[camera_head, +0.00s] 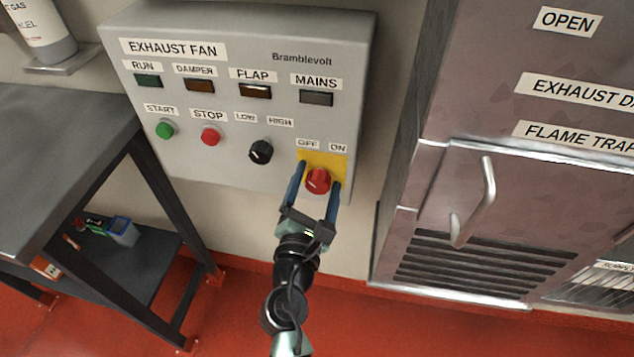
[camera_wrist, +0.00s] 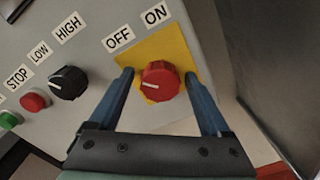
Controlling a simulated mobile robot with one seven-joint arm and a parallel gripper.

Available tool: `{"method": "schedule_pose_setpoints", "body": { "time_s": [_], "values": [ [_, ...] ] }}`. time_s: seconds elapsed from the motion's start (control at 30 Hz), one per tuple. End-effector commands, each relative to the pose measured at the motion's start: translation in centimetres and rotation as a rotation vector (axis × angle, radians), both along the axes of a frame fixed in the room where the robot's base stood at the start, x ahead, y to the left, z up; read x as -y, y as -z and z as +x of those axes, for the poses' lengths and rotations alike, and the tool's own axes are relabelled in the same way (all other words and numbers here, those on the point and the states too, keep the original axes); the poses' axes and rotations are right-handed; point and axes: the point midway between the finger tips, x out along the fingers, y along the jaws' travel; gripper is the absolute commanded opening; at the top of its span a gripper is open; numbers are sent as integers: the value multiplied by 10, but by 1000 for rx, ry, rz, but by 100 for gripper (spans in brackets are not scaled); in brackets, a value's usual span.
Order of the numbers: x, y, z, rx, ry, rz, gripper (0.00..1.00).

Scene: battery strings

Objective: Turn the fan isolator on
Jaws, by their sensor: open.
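The fan isolator is a round red knob (camera_head: 318,181) on a yellow plate (camera_head: 325,160) at the lower right of the grey EXHAUST FAN panel (camera_head: 222,100). OFF and ON labels sit above the plate. In the wrist view the knob (camera_wrist: 160,80) shows a white mark on its left, on the OFF side. My gripper (camera_head: 319,175) is open, with one blue finger on each side of the knob. The wrist view shows gaps between the knob and both fingers of my gripper (camera_wrist: 159,76).
A black LOW/HIGH selector (camera_head: 260,152), red STOP button (camera_head: 210,136) and green START button (camera_head: 165,129) lie left of the knob. The panel lamps look unlit. A metal cabinet (camera_head: 400,240) with a handle (camera_head: 484,205) stands right; a dark bench (camera_head: 60,150) stands left.

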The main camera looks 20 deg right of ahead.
Motion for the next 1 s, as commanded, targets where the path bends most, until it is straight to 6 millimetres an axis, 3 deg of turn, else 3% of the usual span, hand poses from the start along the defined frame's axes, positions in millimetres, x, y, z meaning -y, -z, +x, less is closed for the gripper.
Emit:
{"method": "schedule_pose_setpoints", "body": {
  "time_s": [0.13,0.57,1.0],
  "values": [
    [0,0,0,0,0,0,80],
    [0,0,0,0,0,0,2],
    [-1,1,0,47,-1,68,0]
  ]
}}
